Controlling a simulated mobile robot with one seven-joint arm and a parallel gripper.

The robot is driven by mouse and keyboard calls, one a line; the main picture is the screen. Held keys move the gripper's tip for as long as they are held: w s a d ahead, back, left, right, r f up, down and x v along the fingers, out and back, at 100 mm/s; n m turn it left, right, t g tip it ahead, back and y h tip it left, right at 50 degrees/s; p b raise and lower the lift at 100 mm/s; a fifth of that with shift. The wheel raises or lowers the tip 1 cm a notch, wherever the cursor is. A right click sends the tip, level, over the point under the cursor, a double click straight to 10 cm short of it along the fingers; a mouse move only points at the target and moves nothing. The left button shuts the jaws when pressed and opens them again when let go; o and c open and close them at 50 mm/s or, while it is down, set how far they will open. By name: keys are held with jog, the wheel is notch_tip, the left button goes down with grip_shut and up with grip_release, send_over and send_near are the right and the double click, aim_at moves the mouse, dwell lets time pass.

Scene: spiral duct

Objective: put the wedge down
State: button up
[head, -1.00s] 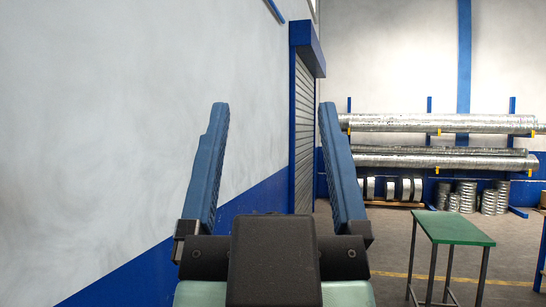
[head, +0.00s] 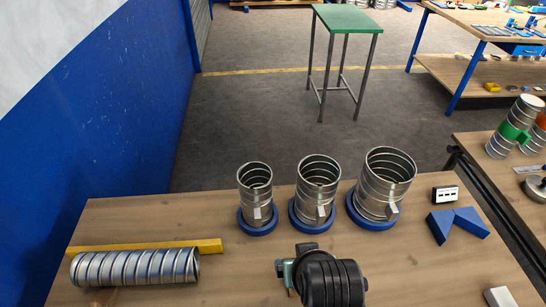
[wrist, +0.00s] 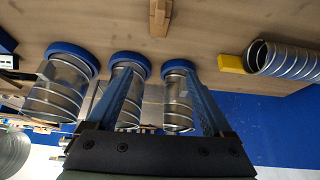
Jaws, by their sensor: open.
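A small wooden piece (wrist: 160,17), which could be the wedge, lies on the bench at the top of the wrist view. Its exact shape is hard to tell. I cannot make it out in the head view. The fingers point toward the standing ducts, apart from the wooden piece. In the head view my dark wrist (head: 325,280) hides the fingers and part of the bench.
Three metal ducts (head: 318,178) stand in blue rings along the bench's far edge. A ribbed duct (head: 135,267) lies at left beside a yellow bar (head: 145,246). A small black-and-white box (head: 445,194) is at right. A green-topped stand (head: 347,20) is beyond.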

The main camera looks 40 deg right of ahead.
jog(key=shift+g+y, duration=0.4)
jog(key=shift+g, duration=0.3)
jog(key=f, duration=0.9)
jog(key=shift+s+d+f, duration=0.2)
jog(key=shift+s, duration=0.2)
jog(key=shift+p+x, duration=0.8)
jog(key=shift+x, duration=2.2)
grip_shut()
